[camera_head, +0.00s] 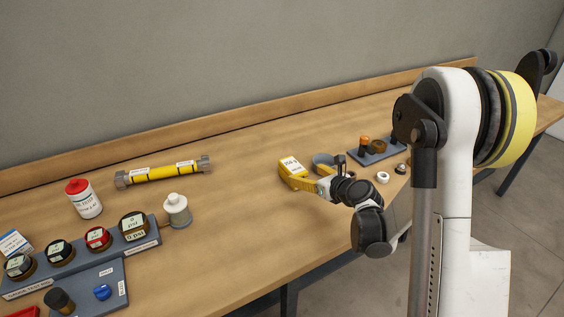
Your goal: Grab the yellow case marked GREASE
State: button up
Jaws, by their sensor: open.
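A yellow case (291,168) with a white label on top lies on the wooden bench, near the middle of the view. The label's print is too small to read. My gripper (315,185) is open, low over the bench at the case's near right side. Its fingers overlap the case in this view, and I cannot tell whether they touch it or lie around it. My wrist hides part of the area to the right.
A yellow tube (165,172) with grey ends lies farther left. A grey ring (323,160) and small tray (367,154) lie right of the case.

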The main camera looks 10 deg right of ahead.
aim_at(295, 168)
jog(key=shift+w+a+f, duration=0.15)
jog(key=shift+w+f, duration=0.3)
jog(key=shift+w, duration=0.15)
jog(key=b+x, duration=0.1)
jog(key=x, duration=0.3)
jog(key=b+x, duration=0.2)
jog(key=x, duration=0.2)
jog(key=shift+w+r, duration=0.1)
jog(key=shift+w, duration=0.4)
jog(key=c, duration=1.5)
jog(key=shift+o, duration=0.2)
jog(key=shift+r, duration=0.2)
